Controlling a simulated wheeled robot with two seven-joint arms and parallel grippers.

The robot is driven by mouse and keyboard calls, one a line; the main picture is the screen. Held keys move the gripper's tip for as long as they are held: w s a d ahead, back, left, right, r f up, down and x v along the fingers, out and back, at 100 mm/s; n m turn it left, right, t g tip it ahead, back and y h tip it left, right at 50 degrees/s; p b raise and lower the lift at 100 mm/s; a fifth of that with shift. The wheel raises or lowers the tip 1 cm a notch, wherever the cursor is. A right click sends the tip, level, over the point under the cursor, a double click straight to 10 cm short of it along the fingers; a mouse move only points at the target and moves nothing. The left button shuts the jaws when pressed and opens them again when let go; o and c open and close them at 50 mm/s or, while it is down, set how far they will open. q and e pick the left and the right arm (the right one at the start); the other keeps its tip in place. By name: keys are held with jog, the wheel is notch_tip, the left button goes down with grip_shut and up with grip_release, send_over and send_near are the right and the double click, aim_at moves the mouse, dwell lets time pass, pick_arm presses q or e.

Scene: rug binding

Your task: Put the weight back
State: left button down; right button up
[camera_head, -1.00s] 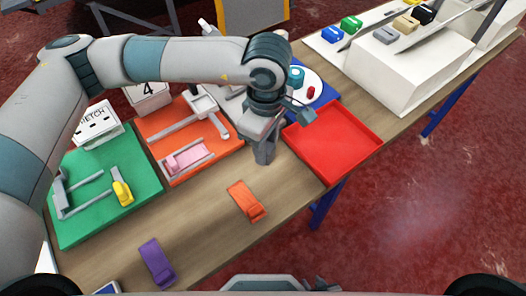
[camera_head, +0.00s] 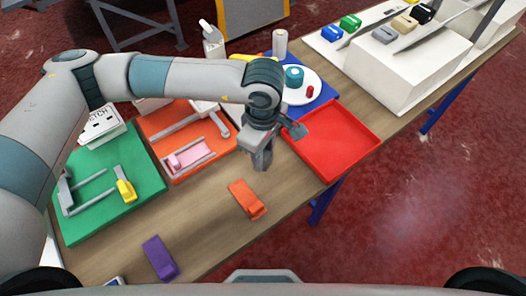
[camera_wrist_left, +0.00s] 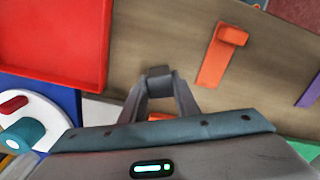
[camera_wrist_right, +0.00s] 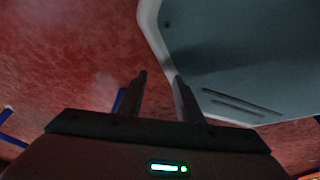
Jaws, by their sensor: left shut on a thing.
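My left gripper (camera_head: 261,160) is over the bare wood between the red tray and the orange piece. In the left wrist view its fingers (camera_wrist_left: 159,75) close on a small dark grey block (camera_wrist_left: 158,71), probably the weight. Most of this block is hidden in the head view. The orange piece (camera_head: 247,199) lies on the table just below the gripper in the picture, apart from it; it also shows in the left wrist view (camera_wrist_left: 220,55). My right gripper (camera_wrist_right: 160,82) has its fingers apart with nothing between them, above the red floor and beside a grey body part.
A red tray (camera_head: 333,142) lies right of the gripper. A blue mat with a white plate (camera_head: 303,96) is behind it. An orange board (camera_head: 168,136) and a green board (camera_head: 105,205) lie left. A purple piece (camera_head: 160,257) is near the front edge. Bare wood surrounds the orange piece.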

pick_arm(q)
jog(key=shift+f, duration=0.2)
pick_arm(e)
jog(key=shift+w, duration=0.8)
jog(key=shift+s+a+r, duration=0.1)
jog(key=shift+s+a, duration=0.05)
